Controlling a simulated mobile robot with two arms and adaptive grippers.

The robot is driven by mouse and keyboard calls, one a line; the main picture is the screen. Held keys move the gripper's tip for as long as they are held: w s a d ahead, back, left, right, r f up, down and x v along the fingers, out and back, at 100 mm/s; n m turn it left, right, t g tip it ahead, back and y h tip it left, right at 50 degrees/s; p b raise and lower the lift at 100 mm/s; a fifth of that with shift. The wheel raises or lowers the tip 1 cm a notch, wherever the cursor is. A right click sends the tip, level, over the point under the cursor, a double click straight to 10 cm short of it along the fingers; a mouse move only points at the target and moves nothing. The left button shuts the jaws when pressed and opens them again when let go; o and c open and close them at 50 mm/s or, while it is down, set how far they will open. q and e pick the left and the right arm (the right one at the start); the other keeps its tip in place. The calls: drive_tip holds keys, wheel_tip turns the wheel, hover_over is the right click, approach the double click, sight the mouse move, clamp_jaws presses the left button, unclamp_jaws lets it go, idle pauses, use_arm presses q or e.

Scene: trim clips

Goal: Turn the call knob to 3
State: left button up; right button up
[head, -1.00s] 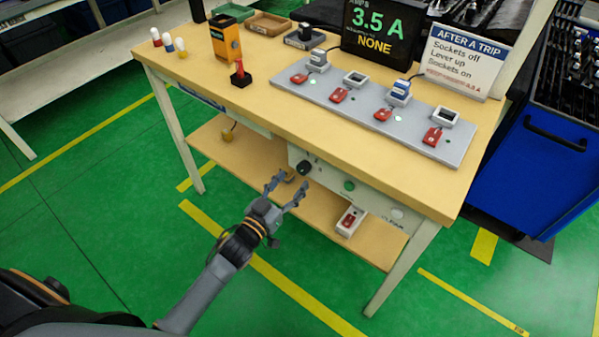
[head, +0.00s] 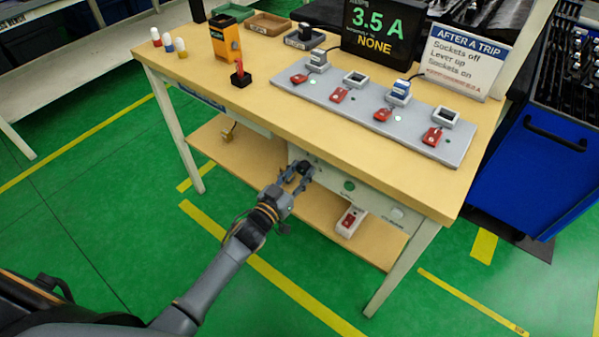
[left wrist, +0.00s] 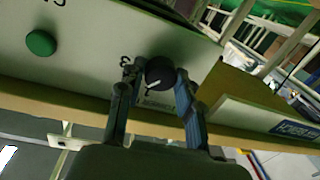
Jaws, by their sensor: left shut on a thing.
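The call knob (left wrist: 160,74) is a round black knob with a white pointer line, on the pale panel (left wrist: 85,45) under the bench top. My left gripper (head: 300,172) has its two fingers on either side of the knob and is shut on it, as the left wrist view shows. In that view the pointer line slants toward the picture's lower left, near a small mark that I cannot read surely. A "3" (left wrist: 125,61) is printed left of the knob. In the head view the fingers largely cover the knob. My right gripper is not in view.
A green button (left wrist: 41,43) is on the same panel, also visible in the head view (head: 349,185). A lower shelf (head: 240,165) holds a small box with a red switch (head: 350,221). The bench top (head: 210,88) carries a grey socket board (head: 458,145). A display (head: 374,27) reads 3.5 A.

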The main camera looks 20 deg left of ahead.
use_arm(q)
drive_tip(key=shift+m, duration=0.4)
drive_tip(key=m+b, duration=0.1)
drive_tip(key=m, duration=0.2)
drive_tip(key=shift+f+m, duration=0.1)
drive_tip(key=shift+m, duration=0.2)
drive_tip(key=m, duration=0.3)
drive_tip(key=shift+h+b, duration=0.3)
drive_tip(key=shift+b, duration=0.1)
drive_tip(key=shift+m, duration=0.4)
drive_tip(key=o, duration=1.2)
drive_tip(key=shift+c, duration=0.2)
